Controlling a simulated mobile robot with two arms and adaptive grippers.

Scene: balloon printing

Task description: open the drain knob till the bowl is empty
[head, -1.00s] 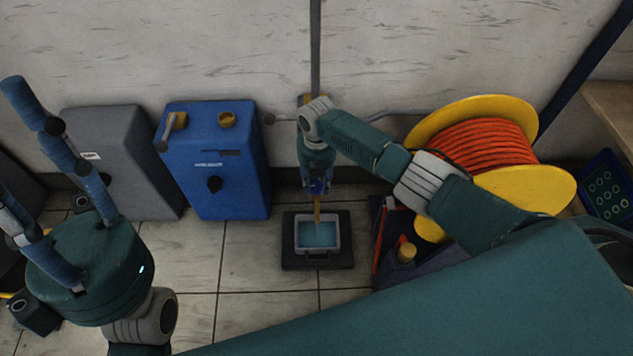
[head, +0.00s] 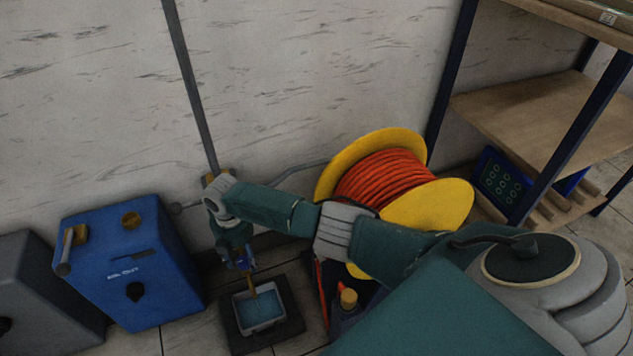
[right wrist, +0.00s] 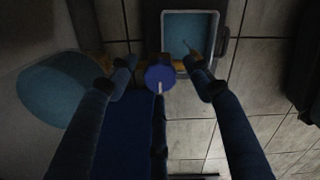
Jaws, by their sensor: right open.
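A small grey bowl (head: 238,313) with blue liquid stands on the floor in the head view; it also shows at the top of the right wrist view (right wrist: 221,48). A yellowish spout (head: 252,284) ends over it. The round blue drain knob (right wrist: 160,76) is in the middle of the right wrist view. My right gripper (right wrist: 161,78) is open, with a finger on either side of the knob. I cannot tell whether either finger touches it. In the head view my right gripper (head: 240,260) is small and partly hidden by its own wrist. My left gripper is out of view.
A dark tray (head: 291,324) lies under the bowl. A blue box (head: 130,262) stands to its left, beside a grey case (head: 45,300). An orange cable reel (head: 390,180) stands to the right, with a shelf (head: 540,115) beyond. A pipe (head: 190,85) runs up the wall.

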